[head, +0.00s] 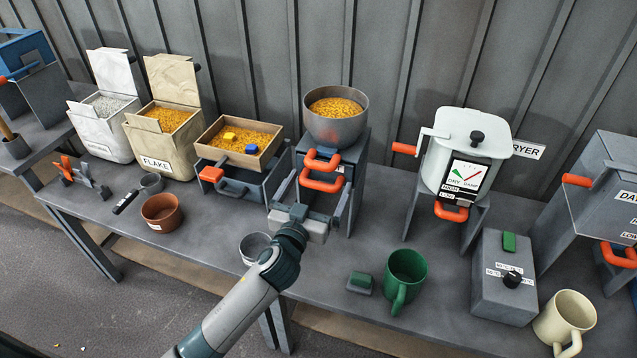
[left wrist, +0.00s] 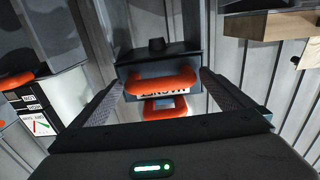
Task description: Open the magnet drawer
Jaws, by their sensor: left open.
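The magnet drawer (left wrist: 189,92) is in the grey stand under the metal hopper (head: 337,127). Its white label reads MAGNET upside down in the left wrist view. An orange loop handle (left wrist: 160,80) is on its front, and this handle also shows in the head view (head: 322,184). A second orange handle (head: 322,160) sits just above it. My left gripper (head: 316,194) is open, with one finger on each side of the lower handle and nothing between them but that handle. Whether the fingers touch it is hidden. My right gripper is not in view.
A wooden tray (head: 213,130) of yellow grain stands left of the hopper, and a white dryer (head: 460,140) stands to the right. A small metal cup (head: 254,246), a green mug (head: 406,275) and a terracotta pot (head: 162,212) sit near the front edge.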

